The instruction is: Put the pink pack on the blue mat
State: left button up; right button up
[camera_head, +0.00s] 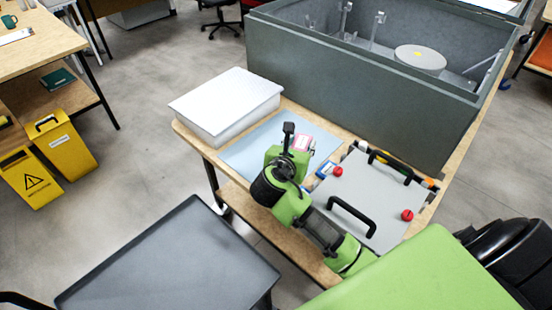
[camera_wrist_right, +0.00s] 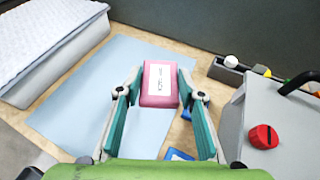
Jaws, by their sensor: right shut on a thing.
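The pink pack (camera_head: 304,142) has a white label and shows beside my right gripper (camera_head: 293,154) in the head view. In the right wrist view the pink pack (camera_wrist_right: 160,84) sits between the two fingertips of the right gripper (camera_wrist_right: 160,88), which is shut on its sides. The light blue mat (camera_head: 245,152) lies flat on the wooden table. The mat also shows in the right wrist view (camera_wrist_right: 75,95), behind and left of the pack. The pack overlaps the mat's right part in the picture; I cannot tell whether it touches it. My left gripper is not in view.
A white box (camera_head: 226,103) stands at the mat's left back side. A grey panel with black handles and red knobs (camera_head: 365,195) is at the right. A small blue item (camera_head: 326,169) lies between. A large grey housing (camera_head: 370,90) stands behind. The mat's left part is bare.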

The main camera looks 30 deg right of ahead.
jog(key=w+a+f, duration=0.1)
jog(key=w+f, duration=0.1)
jog(key=w+a+f, duration=0.2)
jog(key=w+a+f+b, duration=0.1)
jog(key=w+f, duration=0.1)
jog(key=shift+a+f, duration=0.4)
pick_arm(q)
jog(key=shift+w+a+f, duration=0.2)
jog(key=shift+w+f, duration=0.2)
pick_arm(e)
jog(key=shift+a+f, duration=0.1)
jog(key=shift+f, duration=1.6)
jog(key=o, duration=1.1)
jog(key=shift+f, duration=0.1)
jog(key=v, duration=1.2)
